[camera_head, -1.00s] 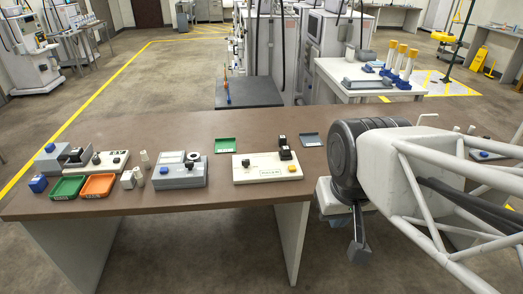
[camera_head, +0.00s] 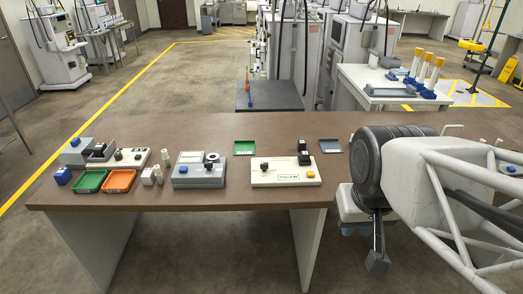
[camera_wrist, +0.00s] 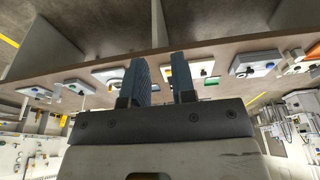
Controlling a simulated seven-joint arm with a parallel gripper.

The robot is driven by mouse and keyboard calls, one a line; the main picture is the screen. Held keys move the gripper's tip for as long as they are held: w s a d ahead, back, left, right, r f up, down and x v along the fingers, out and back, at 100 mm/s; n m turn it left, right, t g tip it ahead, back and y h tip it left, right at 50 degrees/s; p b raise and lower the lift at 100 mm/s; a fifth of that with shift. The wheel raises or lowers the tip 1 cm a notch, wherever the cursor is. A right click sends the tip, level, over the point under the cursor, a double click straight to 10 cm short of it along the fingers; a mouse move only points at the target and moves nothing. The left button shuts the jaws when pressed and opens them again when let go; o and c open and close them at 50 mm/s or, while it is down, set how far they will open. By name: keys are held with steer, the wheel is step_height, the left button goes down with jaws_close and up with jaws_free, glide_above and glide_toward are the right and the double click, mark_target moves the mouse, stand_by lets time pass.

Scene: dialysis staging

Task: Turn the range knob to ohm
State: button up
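The grey meter (camera_head: 199,170) stands on the brown table, left of its middle. It has a pale display window, a blue button and a dark round range knob (camera_head: 211,157) at its upper right. The knob's setting and the ohm mark are too small to read. The meter also shows in the wrist view (camera_wrist: 255,63), right of the fingers. My gripper (camera_head: 362,245) hangs at the table's front edge, well right of the meter and apart from it. In the wrist view, my gripper's two dark fingers (camera_wrist: 160,70) are spread with nothing between them.
A cream box (camera_head: 286,173) with black knobs and a yellow button stands between the meter and my arm. Green (camera_head: 90,181) and orange (camera_head: 119,181) trays and small pale pieces lie left of the meter. A green tray (camera_head: 244,148) lies behind. The table's front strip is clear.

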steer(key=o, duration=0.4)
steer(key=shift+w+r, duration=0.15)
steer(key=shift+w, duration=0.45)
steer(key=m+g, duration=0.3)
steer(key=m, duration=1.4)
glide_above(264, 163)
steer(key=s, duration=0.1)
steer(key=f, duration=1.8)
steer(key=shift+d+f, duration=0.25)
steer(key=shift+f, duration=0.15)
steer(key=shift+w+a+f+m, duration=0.2)
steer(key=shift+w+f+m, duration=0.2)
steer(key=shift+f, duration=0.1)
steer(key=shift+f, duration=0.15)
steer(key=shift+f, duration=3.8)
